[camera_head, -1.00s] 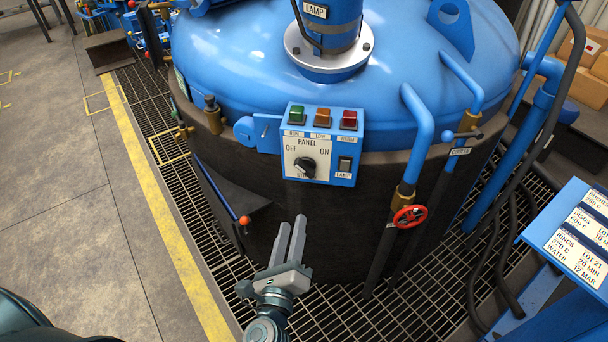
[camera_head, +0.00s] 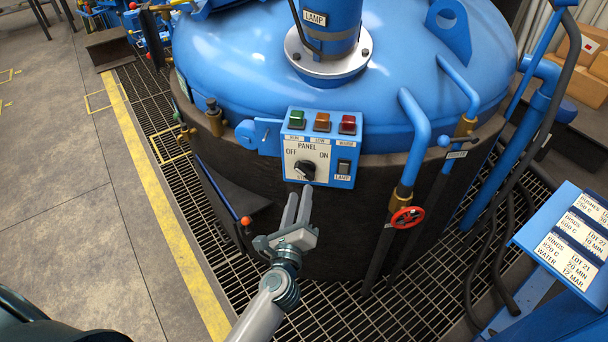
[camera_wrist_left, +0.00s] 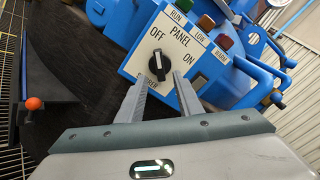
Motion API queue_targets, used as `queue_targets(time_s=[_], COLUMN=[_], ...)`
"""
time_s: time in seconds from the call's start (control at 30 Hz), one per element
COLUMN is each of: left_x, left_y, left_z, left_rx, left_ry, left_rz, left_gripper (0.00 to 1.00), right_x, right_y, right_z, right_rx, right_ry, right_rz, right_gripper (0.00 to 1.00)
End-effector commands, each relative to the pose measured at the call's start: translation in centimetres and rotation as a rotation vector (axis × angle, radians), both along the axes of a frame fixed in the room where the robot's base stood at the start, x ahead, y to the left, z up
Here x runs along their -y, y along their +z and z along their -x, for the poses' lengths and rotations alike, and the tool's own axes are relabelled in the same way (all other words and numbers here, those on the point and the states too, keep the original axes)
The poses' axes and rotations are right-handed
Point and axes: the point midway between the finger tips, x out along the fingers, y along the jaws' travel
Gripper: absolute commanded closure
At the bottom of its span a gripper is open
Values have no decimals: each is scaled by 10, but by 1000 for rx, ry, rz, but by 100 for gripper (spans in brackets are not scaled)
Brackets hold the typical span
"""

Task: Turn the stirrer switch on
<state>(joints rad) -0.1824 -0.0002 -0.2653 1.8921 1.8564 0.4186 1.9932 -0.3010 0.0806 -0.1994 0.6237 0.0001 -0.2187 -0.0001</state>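The stirrer switch is a black rotary knob (camera_head: 305,170) on the white face of the blue panel box (camera_head: 344,181), between the OFF and ON marks. In the left wrist view the knob (camera_wrist_left: 158,64) shows a white pointer line; I cannot tell its exact setting. My left gripper (camera_head: 299,192) is just below the knob, pointing up at the panel. In the left wrist view its two fingers (camera_wrist_left: 161,80) are parted with nothing between them, their tips close below the knob. They partly cover the STIRRER label. Contact cannot be seen. My right gripper is not in view.
A LAMP rocker switch (camera_head: 344,167) sits right of the knob; green, amber and red lights (camera_head: 322,122) line the box top. A red valve wheel (camera_head: 407,217) and blue pipes stand to the right. An orange-tipped lever (camera_head: 246,221) is at the left.

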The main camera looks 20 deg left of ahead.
Motion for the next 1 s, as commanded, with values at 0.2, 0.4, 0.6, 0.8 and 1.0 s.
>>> queue_targets(time_s=[0.2, 0.4, 0.6, 0.8, 1.0], left_x=[-6, -9, -10, -10, -10], left_y=[2, 1, 0, 0, 0], left_z=[-39, -63, -72, -73, -73], left_rx=[0, 0, 0, 0, 0], left_ry=[1, 0, 0, 0, 0], left_rz=[-2, -1, 0, 0, 0], left_gripper=[67, 67, 67, 67, 96], right_x=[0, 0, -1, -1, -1], right_y=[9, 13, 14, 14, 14], right_z=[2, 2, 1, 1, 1], right_rx=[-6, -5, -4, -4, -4], right_ry=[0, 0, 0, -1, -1], right_rz=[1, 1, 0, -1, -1], right_gripper=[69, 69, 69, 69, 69])
